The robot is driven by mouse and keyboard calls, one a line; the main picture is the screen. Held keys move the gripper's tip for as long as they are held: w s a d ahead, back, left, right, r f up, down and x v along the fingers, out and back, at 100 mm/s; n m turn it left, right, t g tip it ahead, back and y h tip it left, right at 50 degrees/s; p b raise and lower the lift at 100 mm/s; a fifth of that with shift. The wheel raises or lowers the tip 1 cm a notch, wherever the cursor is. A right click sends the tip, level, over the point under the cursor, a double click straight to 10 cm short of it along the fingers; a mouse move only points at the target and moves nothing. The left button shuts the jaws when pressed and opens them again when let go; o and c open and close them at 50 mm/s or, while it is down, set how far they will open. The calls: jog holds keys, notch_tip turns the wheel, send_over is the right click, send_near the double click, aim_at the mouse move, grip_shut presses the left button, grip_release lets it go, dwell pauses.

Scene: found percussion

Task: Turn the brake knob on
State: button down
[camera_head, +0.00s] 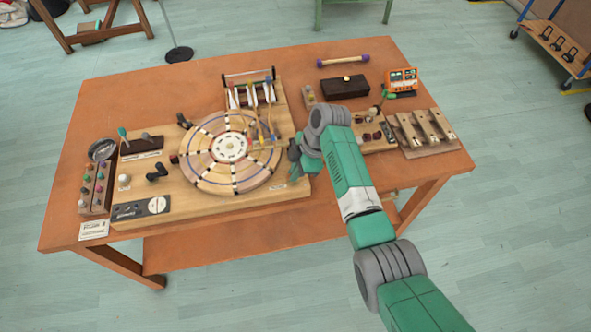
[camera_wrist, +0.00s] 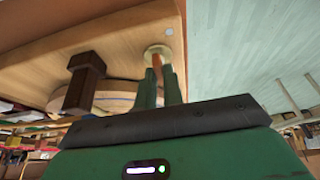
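The brake knob (camera_wrist: 157,60) shows in the wrist view as a narrow orange-brown bar on a pale round base (camera_wrist: 158,51), near the edge of the wooden board. My gripper (camera_wrist: 159,72) has its two green fingers close together, one on each side of the bar, with no clear gap. In the head view my gripper (camera_head: 299,165) is low at the right end of the wooden board (camera_head: 215,205), beside the segmented round disc (camera_head: 205,160). There my gripper and arm hide the knob. The lower part of the bar is hidden by my fingers in the wrist view.
A dark brown post (camera_wrist: 84,80) stands left of the fingers in the wrist view. In the head view, mallets (camera_head: 262,118) lie over the disc, a dark box (camera_head: 346,88) is behind, and wooden bars (camera_head: 425,130) are at right. The table's front edge is clear.

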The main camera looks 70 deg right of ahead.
jog(key=shift+r+m+p, duration=0.15)
jog(key=shift+m+p, duration=0.15)
jog(key=shift+p, duration=0.2)
jog(key=shift+r+m+h+p, duration=0.1)
jog(key=shift+m+h+p, duration=0.2)
jog(key=shift+m+p, duration=0.4)
jog(key=m+h+p, duration=0.1)
jog(key=m+p, duration=0.1)
jog(key=shift+a+p, duration=0.15)
jog(key=shift+p, duration=0.2)
jog(key=m+h+p, duration=0.1)
jog(key=m+p, duration=0.1)
jog(key=m, duration=0.1)
jog(key=m+h+p, duration=0.1)
jog(key=m+p, duration=0.1)
jog(key=m, duration=0.1)
jog(key=shift+a+m+t, duration=0.15)
jog(key=shift+m+t, duration=0.15)
jog(key=shift+m, duration=0.1)
jog(key=m+h+p, duration=0.1)
jog(key=m+p, duration=0.1)
jog(key=m, duration=0.1)
jog(key=shift+h, duration=0.4)
jog(key=shift+w+a+f+m+g+h, duration=0.1)
jog(key=shift+m+g+h, duration=0.25)
jog(key=shift+m, duration=0.65)
jog(key=shift+f+m+g+h, duration=0.15)
jog(key=shift+m+g, duration=0.3)
jog(key=shift+m, duration=0.55)
